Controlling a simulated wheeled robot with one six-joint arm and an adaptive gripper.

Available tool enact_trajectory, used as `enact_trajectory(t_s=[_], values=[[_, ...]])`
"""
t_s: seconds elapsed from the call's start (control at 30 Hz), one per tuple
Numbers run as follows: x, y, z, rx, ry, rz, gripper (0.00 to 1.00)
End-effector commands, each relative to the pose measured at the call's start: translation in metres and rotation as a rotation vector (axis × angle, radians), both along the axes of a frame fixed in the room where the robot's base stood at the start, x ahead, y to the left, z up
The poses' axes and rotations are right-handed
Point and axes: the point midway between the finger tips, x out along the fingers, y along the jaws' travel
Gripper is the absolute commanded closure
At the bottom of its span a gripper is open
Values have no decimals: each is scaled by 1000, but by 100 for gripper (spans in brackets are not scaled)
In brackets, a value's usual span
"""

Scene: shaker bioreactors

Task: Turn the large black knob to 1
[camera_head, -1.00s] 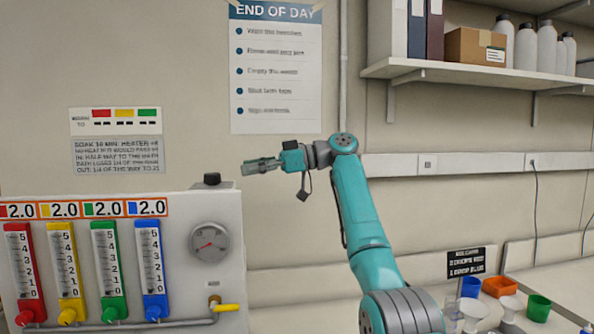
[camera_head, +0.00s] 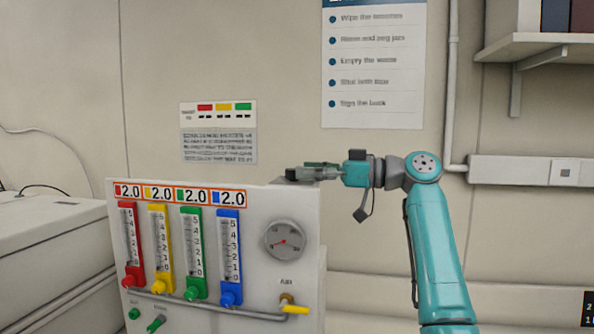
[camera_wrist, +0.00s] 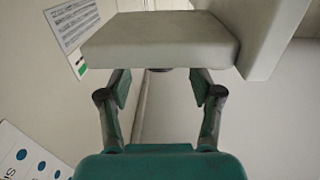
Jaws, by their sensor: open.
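A dark knob (camera_head: 291,174) shows at the top right of the white panel box (camera_head: 265,205), partly masked by my gripper in the head view. My gripper (camera_head: 312,172) points left at the height of the box top, close to the right of the knob. I cannot tell whether they touch. In the wrist view the fingers of my gripper (camera_wrist: 160,88) stand apart, with a pale block in front of them. A small dark part shows under this block between the fingers. The knob's marks and setting cannot be read.
The panel has red, yellow, green and blue flow tubes (camera_head: 228,255), a round gauge (camera_head: 286,240) and a yellow-handled valve (camera_head: 295,308). A sign (camera_head: 218,145) and a poster (camera_head: 373,65) hang on the wall. A shelf (camera_head: 535,45) is at the upper right.

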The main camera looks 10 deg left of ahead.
Motion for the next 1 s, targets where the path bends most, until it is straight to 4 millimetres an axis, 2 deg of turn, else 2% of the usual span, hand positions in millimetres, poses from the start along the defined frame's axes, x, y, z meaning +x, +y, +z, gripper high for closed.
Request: enact_trajectory(t_s=[0.1, 0.23, 0.6, 0.63, 0.67, 0.87, 1.0], values=[[1, 17, 0, 0, 0, 1, 35], [2, 28, 0, -1, 0, 1, 35], [3, 33, 0, 0, -1, -1, 35], [3, 33, 0, 0, -1, -1, 38], [3, 33, 0, 0, -1, -1, 45], [3, 33, 0, 0, -1, -1, 95], [3, 33, 0, 0, -1, 2, 96]])
